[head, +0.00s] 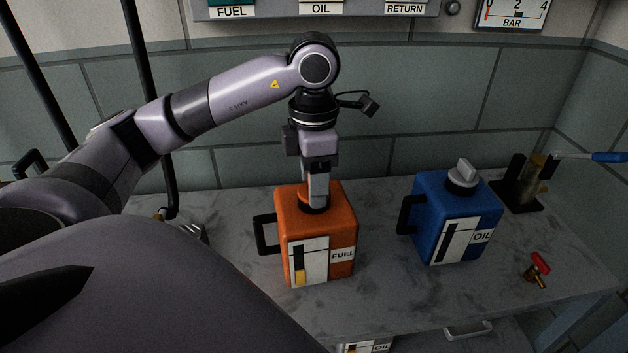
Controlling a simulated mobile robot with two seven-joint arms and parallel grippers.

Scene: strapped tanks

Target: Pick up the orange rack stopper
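My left gripper (317,203) points straight down at the top of an orange tank labelled FUEL (343,225). Its fingers overlap the tank's neck and hide most of what sits there. Some orange shows just beside the fingers, but I cannot tell whether it is a stopper or part of the tank. Whether the fingers are open or closed on anything is not clear. I cannot make out a separate orange rack stopper. My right gripper is not in view.
A blue OIL tank (428,205) with a grey cap (462,175) stands to the right on the marble-look bench (400,295). A red-handled valve (538,266) and a black stand with a brass cylinder (529,184) are farther right. A wall panel (370,9) hangs behind.

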